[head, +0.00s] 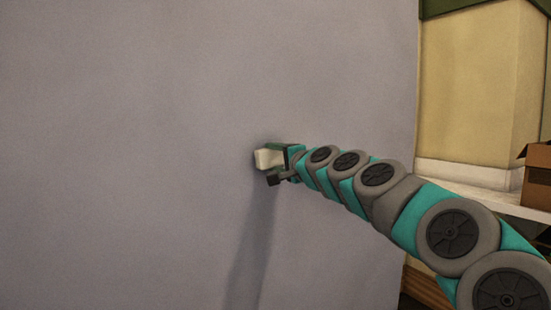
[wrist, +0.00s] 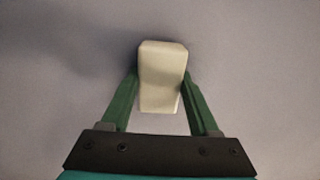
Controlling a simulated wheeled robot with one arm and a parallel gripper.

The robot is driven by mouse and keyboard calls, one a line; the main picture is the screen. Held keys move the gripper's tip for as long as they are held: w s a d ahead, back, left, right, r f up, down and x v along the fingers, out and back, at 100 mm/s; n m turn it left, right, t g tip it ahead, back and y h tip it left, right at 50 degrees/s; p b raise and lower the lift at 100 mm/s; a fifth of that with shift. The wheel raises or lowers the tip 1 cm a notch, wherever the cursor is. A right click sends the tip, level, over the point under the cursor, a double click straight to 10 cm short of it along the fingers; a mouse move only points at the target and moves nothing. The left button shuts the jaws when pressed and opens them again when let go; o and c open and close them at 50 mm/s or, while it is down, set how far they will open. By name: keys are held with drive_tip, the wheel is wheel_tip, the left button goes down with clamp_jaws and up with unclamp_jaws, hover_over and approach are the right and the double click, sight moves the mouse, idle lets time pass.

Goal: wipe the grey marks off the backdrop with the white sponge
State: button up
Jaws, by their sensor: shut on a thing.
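The backdrop (head: 130,150) is a large, plain grey-lilac upright surface that fills most of the head view. It also fills the wrist view behind my gripper (wrist: 160,88). My gripper is shut on the white sponge (wrist: 162,62), with a green finger on each side of it. In the head view the sponge (head: 267,158) is at or very close to the backdrop, right of the middle; I cannot tell whether it touches. No distinct grey marks stand out on the backdrop; the darker patches around the sponge look like shadow. Part of the backdrop is hidden behind my arm.
The backdrop's right edge is near my arm. Beyond it are a cream wall (head: 470,90), a pale ledge (head: 470,176) and a brown cardboard box (head: 537,178) at the far right. The backdrop left of my gripper is clear of objects.

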drive_tip(key=shift+v, duration=2.95)
drive_tip(key=shift+d+r, duration=0.1)
drive_tip(key=shift+b+v, duration=0.35)
drive_tip(key=shift+v, duration=1.1)
